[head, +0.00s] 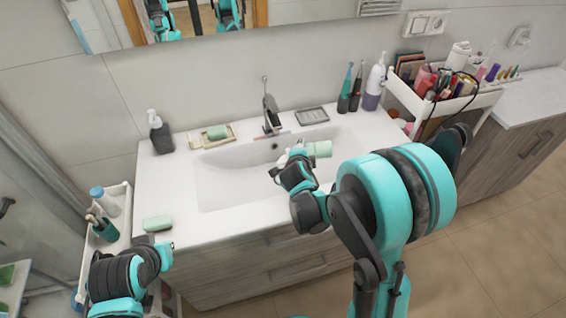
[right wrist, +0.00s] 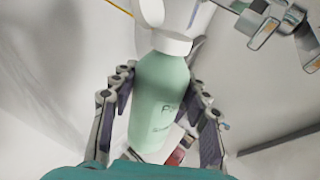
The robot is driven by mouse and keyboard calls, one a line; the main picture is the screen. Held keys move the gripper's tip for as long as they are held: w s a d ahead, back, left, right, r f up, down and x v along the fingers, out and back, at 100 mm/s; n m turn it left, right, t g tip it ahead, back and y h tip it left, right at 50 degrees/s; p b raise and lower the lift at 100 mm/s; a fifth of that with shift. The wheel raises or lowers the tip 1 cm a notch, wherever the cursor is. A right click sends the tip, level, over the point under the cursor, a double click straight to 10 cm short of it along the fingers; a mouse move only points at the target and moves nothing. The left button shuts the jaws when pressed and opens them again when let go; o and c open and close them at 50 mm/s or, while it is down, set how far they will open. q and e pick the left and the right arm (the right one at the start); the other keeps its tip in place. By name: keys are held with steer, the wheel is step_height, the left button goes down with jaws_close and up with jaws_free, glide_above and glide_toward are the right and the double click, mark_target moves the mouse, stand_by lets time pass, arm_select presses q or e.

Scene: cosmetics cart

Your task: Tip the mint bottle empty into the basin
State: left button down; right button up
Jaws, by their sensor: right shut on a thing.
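The mint bottle (right wrist: 160,110) is between the fingers of my right gripper (right wrist: 163,98), which is shut on its body. Its white neck end (right wrist: 172,43) points to the top of the right wrist view. In the head view the mint bottle (head: 321,149) lies roughly sideways above the right part of the white basin (head: 222,183), with my right gripper (head: 300,160) around it. Whether anything flows out cannot be seen. My left arm shows at the lower left, but its fingers are not visible.
A faucet (head: 270,112) stands behind the basin. A dark soap dispenser (head: 160,135) and a soap tray (head: 198,141) are at the back left. A mint bar (head: 157,223) lies at the front left. Toothbrushes (head: 350,90) and a pump bottle (head: 374,85) stand back right, beside a filled cart (head: 405,94).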

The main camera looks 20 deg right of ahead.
steer(key=shift+a+r+n+h, duration=0.2)
steer(key=shift+r+n+h, duration=0.15)
steer(key=shift+n+h, duration=0.15)
steer(key=shift+a+r+n+h+b, duration=0.1)
steer(key=shift+r+n+h+b, duration=0.1)
steer(key=shift+n+h+b, duration=0.15)
steer(key=shift+w+a+r+n+h+b, duration=0.1)
steer(key=shift+a+r+n+h+b, duration=0.25)
steer(key=shift+n+h+b, duration=0.25)
steer(key=shift+w+a+r+n+h+b, duration=0.1)
steer(key=shift+a+r+n+h+b, duration=0.2)
steer(key=shift+n+h+b, duration=0.25)
stand_by(2.6)
stand_by(1.4)
